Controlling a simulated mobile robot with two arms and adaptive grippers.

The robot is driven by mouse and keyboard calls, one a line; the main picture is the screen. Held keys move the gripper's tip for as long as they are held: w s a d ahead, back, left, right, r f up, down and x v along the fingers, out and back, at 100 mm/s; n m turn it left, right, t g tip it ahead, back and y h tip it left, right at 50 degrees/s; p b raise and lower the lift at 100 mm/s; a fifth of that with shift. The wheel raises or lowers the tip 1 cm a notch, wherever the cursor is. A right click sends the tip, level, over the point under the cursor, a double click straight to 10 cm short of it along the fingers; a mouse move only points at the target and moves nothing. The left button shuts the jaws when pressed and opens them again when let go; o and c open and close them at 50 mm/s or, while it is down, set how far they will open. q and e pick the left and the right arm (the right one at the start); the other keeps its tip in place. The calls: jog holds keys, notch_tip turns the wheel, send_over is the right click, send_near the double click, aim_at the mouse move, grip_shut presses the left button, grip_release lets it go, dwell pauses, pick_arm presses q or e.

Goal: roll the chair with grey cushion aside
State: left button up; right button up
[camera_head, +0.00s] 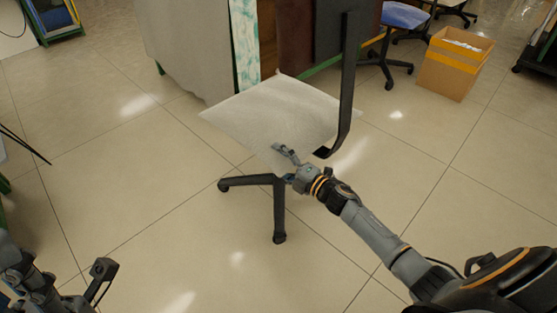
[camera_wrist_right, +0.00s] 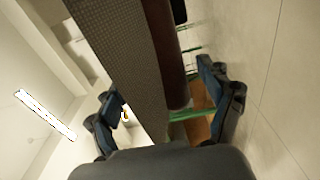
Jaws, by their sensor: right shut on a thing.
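The chair with the grey cushion (camera_head: 272,112) stands upright in the middle of the head view. Its black back support (camera_head: 348,85) rises at the right side of the seat, and black legs with casters (camera_head: 279,212) show below. My right gripper (camera_head: 285,154) is at the near edge of the cushion, shut on it. In the right wrist view the grey cushion (camera_wrist_right: 128,55) runs between the two fingers of the right gripper (camera_wrist_right: 165,112). My left gripper (camera_head: 102,270) is at the lower left, away from the chair; its fingers are not clear enough to judge.
A grey-sided cabinet or bench (camera_head: 190,45) stands just behind the chair. A blue-seated chair (camera_head: 403,16) and an open cardboard box (camera_head: 449,70) are at the back right. The tiled floor (camera_head: 130,180) is clear to the left and right of the chair.

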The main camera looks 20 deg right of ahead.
jog(key=o, duration=1.8)
jog(key=shift+c, duration=0.2)
jog(key=shift+s+d, duration=0.1)
jog(key=v, duration=1.1)
jog(key=shift+s+d, duration=0.15)
jog(key=shift+s, duration=0.2)
jog(key=shift+f, duration=0.1)
